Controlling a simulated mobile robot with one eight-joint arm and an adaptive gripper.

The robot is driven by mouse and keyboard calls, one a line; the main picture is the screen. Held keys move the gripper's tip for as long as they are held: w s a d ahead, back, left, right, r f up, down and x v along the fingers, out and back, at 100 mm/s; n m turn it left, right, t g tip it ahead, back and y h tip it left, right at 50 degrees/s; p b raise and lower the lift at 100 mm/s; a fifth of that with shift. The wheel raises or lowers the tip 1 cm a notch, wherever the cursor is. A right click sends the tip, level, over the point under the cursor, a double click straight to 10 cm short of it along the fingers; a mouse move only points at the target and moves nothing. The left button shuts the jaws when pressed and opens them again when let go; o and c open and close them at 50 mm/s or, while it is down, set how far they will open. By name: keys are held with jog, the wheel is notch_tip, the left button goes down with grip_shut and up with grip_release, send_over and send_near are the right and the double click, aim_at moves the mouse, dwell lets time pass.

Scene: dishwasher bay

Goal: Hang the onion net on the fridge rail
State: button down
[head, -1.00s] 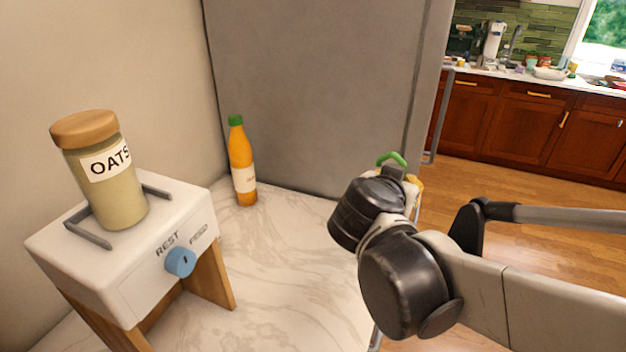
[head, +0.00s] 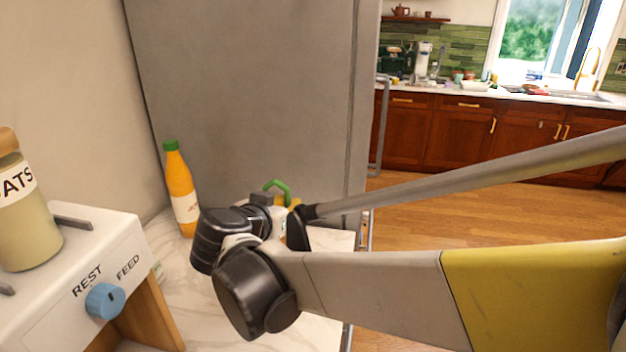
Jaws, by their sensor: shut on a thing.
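My gripper (head: 265,199) is mostly hidden behind the dark joints of my own wrist, near the front right corner of the counter. It is shut on the onion net, whose green loop (head: 278,184) shows just above it. The body of the net is hidden or too small to make out. The fridge (head: 245,90) is the large grey block behind the counter. A grey upright bar (head: 381,130) stands at its right front edge, apart from my gripper; I take it for the fridge rail.
An orange bottle (head: 181,190) with a green cap stands on the marble counter (head: 180,290) by the fridge. At left a white box (head: 75,275) with a blue knob holds an oats jar (head: 25,220). Open wooden floor (head: 430,210) lies right, before red-brown cabinets (head: 455,135).

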notch_tip(320, 180, down, 4)
jog(key=shift+r+b, duration=0.1)
jog(key=shift+b, duration=0.9)
jog(key=c, duration=1.6)
grip_release()
